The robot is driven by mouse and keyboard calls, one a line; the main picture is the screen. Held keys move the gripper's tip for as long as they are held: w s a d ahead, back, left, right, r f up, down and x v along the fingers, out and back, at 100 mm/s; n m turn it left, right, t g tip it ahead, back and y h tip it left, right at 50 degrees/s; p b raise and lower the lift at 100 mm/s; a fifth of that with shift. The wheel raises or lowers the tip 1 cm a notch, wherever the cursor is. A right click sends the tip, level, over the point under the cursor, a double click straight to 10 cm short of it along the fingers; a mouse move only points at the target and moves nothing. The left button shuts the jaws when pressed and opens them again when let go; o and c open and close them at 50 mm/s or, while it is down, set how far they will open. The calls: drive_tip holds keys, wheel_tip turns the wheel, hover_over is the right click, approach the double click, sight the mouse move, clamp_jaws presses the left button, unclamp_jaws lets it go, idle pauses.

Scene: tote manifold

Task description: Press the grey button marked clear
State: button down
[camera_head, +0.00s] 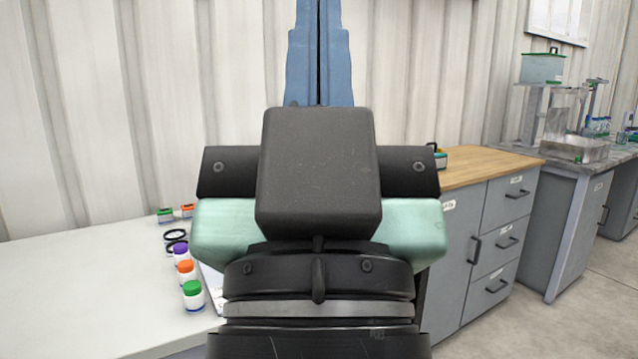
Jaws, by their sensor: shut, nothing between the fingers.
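The grey button marked clear cannot be made out in the head view. My own dark and mint arm parts fill the middle of the picture and hide what lies behind them. My gripper's fingers do not show, so I cannot see where they are relative to any button.
On the white bench (90,285) at left stand bottles with purple (181,254), orange (186,272) and green (192,294) caps, black rings (175,240) and small green and orange items (166,215). Grey drawers (500,240) are at right. A clear tank (565,120) stands farther right.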

wheel_tip(320, 180, up, 25)
drive_tip(key=p, duration=2.2)
drive_tip(key=shift+r+p, duration=0.2)
drive_tip(key=shift+p, duration=0.2)
